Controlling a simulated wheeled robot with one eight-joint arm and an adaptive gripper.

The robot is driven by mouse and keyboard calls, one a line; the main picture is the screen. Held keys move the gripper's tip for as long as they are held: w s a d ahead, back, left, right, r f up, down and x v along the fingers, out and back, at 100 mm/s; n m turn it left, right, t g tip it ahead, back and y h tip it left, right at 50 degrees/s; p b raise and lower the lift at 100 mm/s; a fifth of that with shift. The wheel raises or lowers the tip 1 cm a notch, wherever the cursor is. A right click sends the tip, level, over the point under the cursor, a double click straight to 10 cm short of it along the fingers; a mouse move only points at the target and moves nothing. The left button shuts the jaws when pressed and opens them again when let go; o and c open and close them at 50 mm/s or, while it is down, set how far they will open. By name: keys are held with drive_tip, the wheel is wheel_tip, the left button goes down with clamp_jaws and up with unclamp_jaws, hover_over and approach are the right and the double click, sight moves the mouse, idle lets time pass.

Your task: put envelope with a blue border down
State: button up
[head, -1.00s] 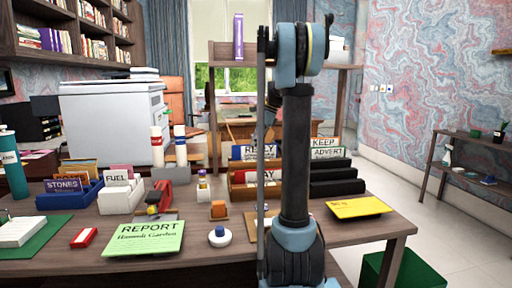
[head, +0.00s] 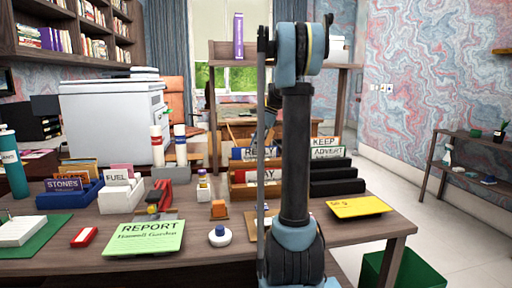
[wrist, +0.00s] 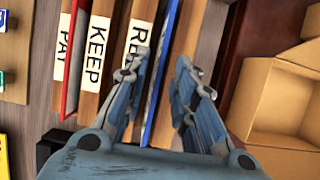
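The envelope with a blue border (wrist: 164,75) stands on edge in the wooden sorter (wrist: 119,30), beside the divider whose label starts "RE". In the wrist view it shows as a thin strip with a blue edge. My gripper (wrist: 163,56) is above it with its two fingers apart, one on either side of the strip, with gaps showing. In the head view, blue shows around the REPLY label (head: 237,153) at the back of the sorter. My arm hides much of that area and most of the gripper.
A red-edged envelope (wrist: 73,70) stands by the PAY label. An open cardboard box (wrist: 285,105) is right of the sorter in the wrist view. A black stepped sorter (head: 337,187) and a yellow envelope on a dark tray (head: 358,207) are at the desk's right.

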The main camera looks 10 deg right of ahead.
drive_tip(key=v, duration=0.7)
drive_tip(key=shift+r, duration=0.1)
